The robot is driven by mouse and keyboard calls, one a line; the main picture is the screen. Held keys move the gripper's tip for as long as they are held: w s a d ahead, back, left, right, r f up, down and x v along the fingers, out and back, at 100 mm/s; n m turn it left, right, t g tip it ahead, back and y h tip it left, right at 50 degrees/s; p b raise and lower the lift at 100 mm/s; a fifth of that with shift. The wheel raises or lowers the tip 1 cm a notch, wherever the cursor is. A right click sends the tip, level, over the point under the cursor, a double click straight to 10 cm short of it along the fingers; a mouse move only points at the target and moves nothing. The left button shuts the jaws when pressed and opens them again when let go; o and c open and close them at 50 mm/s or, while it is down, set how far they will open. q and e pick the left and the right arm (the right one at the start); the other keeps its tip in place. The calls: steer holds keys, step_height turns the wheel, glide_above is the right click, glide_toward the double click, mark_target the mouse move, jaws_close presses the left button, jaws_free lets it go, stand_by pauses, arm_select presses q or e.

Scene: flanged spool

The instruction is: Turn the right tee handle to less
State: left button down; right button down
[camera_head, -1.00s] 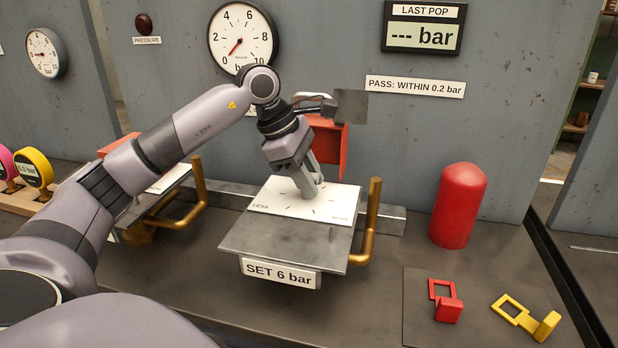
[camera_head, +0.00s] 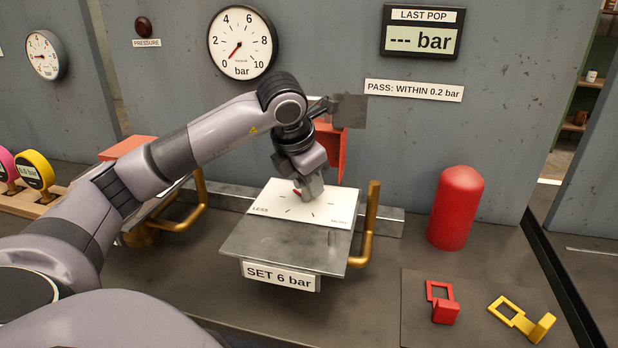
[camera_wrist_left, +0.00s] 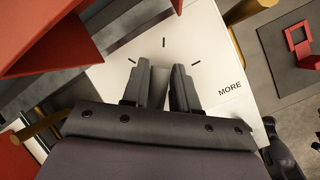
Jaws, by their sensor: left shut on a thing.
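The white dial card (camera_head: 335,206) lies on the metal stand with the SET 6 bar label (camera_head: 280,276). LESS is printed at its left and MORE at its right, with tick marks between. My left gripper (camera_head: 310,190) reaches down over the card and is shut on the tee handle, which the fingers mostly hide. A small red piece (camera_head: 297,193) shows just left of the fingers. In the left wrist view the fingers (camera_wrist_left: 161,75) stand over the card, with MORE to their right and a grey sliver between them. My right gripper is not in view.
A brass bent pipe (camera_head: 374,225) rises at the card's right, and a red box (camera_head: 331,150) stands behind. A red cylinder (camera_head: 456,208) and red (camera_head: 443,303) and yellow (camera_head: 524,318) tags are further right. The gauge (camera_head: 242,42) needle points near the low end.

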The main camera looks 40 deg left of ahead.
arm_select(q)
steer(key=n+y, duration=0.1)
steer(key=n, duration=0.1)
steer(key=n+g, duration=0.1)
steer(key=n, duration=0.1)
steer(key=shift+n+y+p, duration=0.3)
steer(key=shift+y, duration=0.1)
steer(key=n+p, duration=0.1)
steer(key=n, duration=0.1)
steer(key=shift+a+n+g+y, duration=0.1)
steer(key=shift+n+g+y, duration=0.3)
steer(key=shift+r+n+g+p, duration=0.15)
steer(key=shift+n+g+p, duration=0.15)
steer(key=shift+n+p, duration=0.45)
steer(key=n+p, duration=0.1)
steer(key=n, duration=0.1)
steer(key=n+g+y+p, duration=0.1)
steer(key=n+p, duration=0.1)
steer(key=shift+a+g, duration=0.15)
steer(key=shift+g, duration=0.15)
steer(key=shift+n+g+p, duration=0.35)
steer(key=shift+n+g, duration=0.05)
steer(key=shift+n, duration=0.45)
steer(key=shift+s+f+n+g, duration=0.1)
steer(key=shift+n+g, duration=0.25)
steer(key=shift+n, duration=0.5)
steer(key=shift+s+f+n+g, duration=0.1)
steer(key=shift+n+g, duration=0.25)
steer(key=shift+n, duration=0.5)
